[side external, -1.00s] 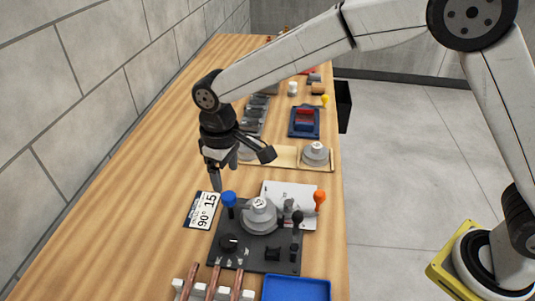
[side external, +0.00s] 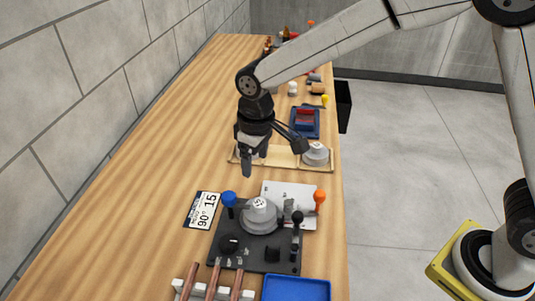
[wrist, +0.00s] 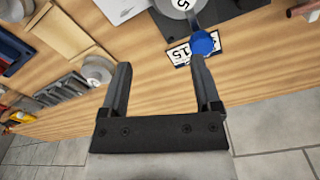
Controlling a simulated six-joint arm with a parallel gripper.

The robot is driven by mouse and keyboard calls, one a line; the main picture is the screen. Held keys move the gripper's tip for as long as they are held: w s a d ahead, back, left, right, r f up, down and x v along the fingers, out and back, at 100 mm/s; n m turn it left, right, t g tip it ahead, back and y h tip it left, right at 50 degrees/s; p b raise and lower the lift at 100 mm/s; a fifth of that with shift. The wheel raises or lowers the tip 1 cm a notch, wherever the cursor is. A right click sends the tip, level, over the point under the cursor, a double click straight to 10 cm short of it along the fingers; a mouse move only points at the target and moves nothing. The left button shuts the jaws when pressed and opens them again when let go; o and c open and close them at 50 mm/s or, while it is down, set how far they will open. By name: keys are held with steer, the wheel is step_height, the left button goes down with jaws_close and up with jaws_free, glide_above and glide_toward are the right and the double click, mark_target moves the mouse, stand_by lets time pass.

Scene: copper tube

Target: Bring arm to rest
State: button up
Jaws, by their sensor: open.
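My gripper (side external: 248,165) hangs above the wooden bench in the side external view, fingers pointing down, in front of the wooden tray. In the wrist view my gripper (wrist: 160,85) has its two fingers spread apart with nothing between them. My arm reaches in from the upper right. The bending fixture (side external: 255,245) lies below and nearer the camera, apart from my gripper. It carries a round grey die marked 15 (side external: 260,213), a blue-knobbed lever (side external: 229,199) and an orange-knobbed lever (side external: 320,195).
A label card (side external: 202,210) lies left of the fixture. Copper tubes (side external: 212,278) rest on a white rack at the front, beside a blue tray (side external: 297,289). The wooden tray (side external: 284,158) holds a grey die (side external: 315,153). The bench's left side is clear.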

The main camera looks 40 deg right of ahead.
steer(key=s+d+f+m+t, duration=0.1)
steer(key=s+d+f+m, duration=0.1)
steer(key=s+d, duration=0.5)
steer(key=s+d+f+m+t, duration=0.1)
steer(key=s+d+m, duration=0.1)
steer(key=s+d, duration=0.5)
steer(key=d, duration=0.4)
steer(key=shift+s+d+f+m, duration=0.35)
steer(key=shift+s+m, duration=0.05)
